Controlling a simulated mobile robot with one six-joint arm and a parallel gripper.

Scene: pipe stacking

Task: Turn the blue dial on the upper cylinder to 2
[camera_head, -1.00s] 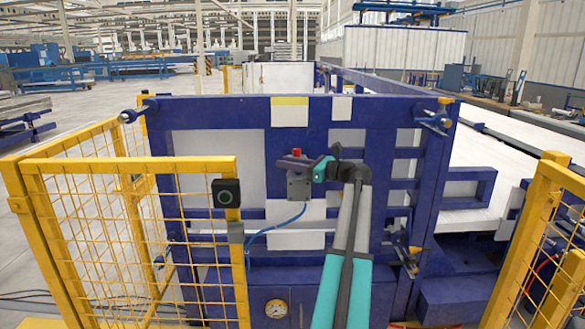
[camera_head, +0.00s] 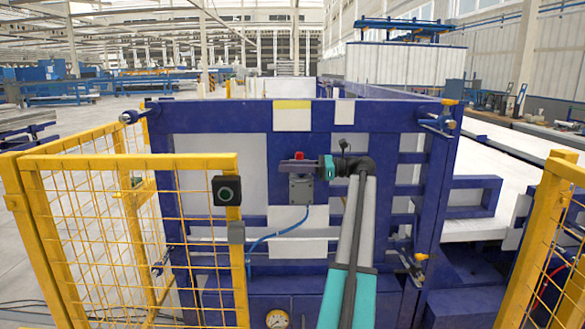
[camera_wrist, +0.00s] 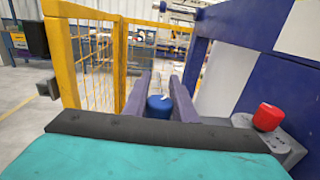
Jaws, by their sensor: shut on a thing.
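The blue dial (camera_wrist: 158,106) shows in the wrist view as a short round body with a small white mark on top. It sits between the two purple fingers of my gripper (camera_wrist: 160,92), which are shut on it. I cannot read any number on it. In the head view my gripper (camera_head: 286,166) points left, level, in front of the blue machine frame and just over a grey box. The dial is hidden there. A cylinder-like fitting (camera_head: 130,116) stands at the frame's upper left corner; I cannot tell how it relates to the dial.
The grey box (camera_head: 301,188) carries a red button (camera_head: 300,155), also beside my gripper in the wrist view (camera_wrist: 268,117). A blue cable hangs from the box. Yellow mesh fences (camera_head: 135,163) stand at left and right. A black box (camera_head: 227,190) sits on the left fence.

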